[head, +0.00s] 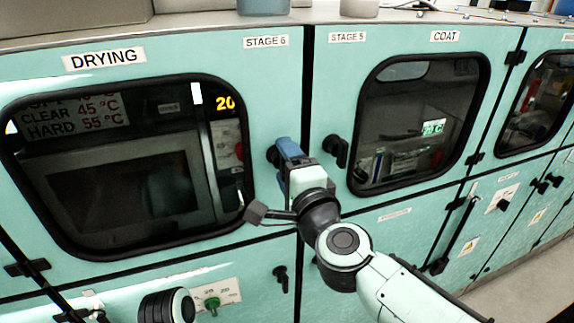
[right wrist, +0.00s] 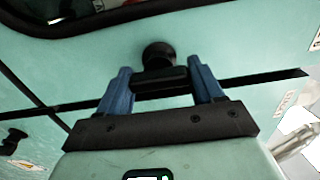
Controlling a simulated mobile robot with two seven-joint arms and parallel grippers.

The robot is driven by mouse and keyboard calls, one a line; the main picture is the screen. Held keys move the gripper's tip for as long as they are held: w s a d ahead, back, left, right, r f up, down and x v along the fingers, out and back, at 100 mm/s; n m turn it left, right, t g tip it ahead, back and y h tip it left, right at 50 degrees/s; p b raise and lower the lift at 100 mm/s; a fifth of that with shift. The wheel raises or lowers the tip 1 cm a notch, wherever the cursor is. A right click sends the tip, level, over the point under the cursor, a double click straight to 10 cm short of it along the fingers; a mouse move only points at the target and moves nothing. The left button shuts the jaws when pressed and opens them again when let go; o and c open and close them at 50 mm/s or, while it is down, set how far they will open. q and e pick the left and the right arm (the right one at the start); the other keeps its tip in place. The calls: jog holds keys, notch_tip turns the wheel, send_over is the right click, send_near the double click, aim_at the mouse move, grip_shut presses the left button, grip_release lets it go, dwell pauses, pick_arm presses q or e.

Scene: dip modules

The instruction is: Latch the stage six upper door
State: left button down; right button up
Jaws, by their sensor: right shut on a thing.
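The stage six upper door (head: 200,62) is the pale green panel labelled DRYING and STAGE 6, with a large dark window. It looks flush with the panel beside it. Its black latch handle (head: 272,156) is at its right edge, mostly hidden by my right gripper (head: 288,150). In the right wrist view, the blue fingers of the right gripper (right wrist: 160,84) stand on both sides of the handle's black bar (right wrist: 160,78), shut on it. The round black knob base (right wrist: 158,54) shows behind the bar. My left gripper is not in view.
The stage five door (head: 400,55) is to the right, with its own black handle (head: 336,151) close to my right gripper. Lower doors have a small black latch (head: 281,278) and a green knob (head: 211,303). Containers (head: 263,7) stand on the top ledge. Floor (head: 520,270) shows at the lower right.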

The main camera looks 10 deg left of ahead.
jog(key=o, duration=1)
jog(key=shift+c, duration=0.2)
jog(key=v, duration=1.3)
jog(key=shift+b, duration=0.3)
jog(key=shift+s+d, duration=0.1)
jog(key=shift+d, duration=0.05)
